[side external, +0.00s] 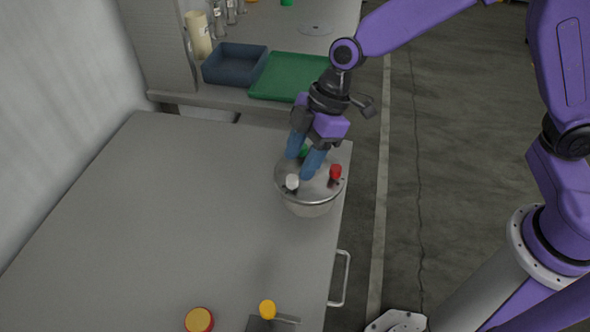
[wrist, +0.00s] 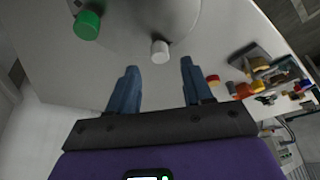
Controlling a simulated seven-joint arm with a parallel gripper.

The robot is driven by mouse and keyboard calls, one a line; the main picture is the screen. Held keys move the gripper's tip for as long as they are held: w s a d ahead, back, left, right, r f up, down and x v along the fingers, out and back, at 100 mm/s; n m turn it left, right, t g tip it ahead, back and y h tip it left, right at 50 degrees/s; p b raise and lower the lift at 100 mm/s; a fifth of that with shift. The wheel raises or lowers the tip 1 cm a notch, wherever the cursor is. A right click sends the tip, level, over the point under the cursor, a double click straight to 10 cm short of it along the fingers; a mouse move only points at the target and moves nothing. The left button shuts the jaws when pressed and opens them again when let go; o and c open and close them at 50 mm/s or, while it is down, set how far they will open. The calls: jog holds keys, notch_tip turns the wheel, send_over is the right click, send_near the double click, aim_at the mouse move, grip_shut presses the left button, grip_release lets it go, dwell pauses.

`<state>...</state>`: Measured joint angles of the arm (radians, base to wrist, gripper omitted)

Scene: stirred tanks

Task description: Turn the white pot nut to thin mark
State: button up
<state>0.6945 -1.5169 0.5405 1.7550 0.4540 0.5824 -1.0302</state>
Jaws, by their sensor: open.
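The metal pot (side external: 308,206) stands on the grey table, with a round lid carrying a white nut (side external: 292,182), a red nut (side external: 336,172) and a green nut (side external: 303,151). My gripper (side external: 304,168) is over the lid, its blue fingers pointing down. In the wrist view the fingers (wrist: 158,76) are spread apart with nothing between them. The white nut (wrist: 160,51) shows ahead of the fingertips, between their lines, and looks untouched. The green nut (wrist: 87,25) is at upper left there. The thin mark cannot be made out.
A yellow-topped item (side external: 267,309) and a red-and-yellow round item (side external: 199,320) are at the table's front. A blue tray (side external: 236,64) and a green board (side external: 291,77) lie on the far counter. The table left of the pot is clear.

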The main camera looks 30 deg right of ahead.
aim_at(292, 178)
jog(key=shift+x, duration=2)
grip_shut()
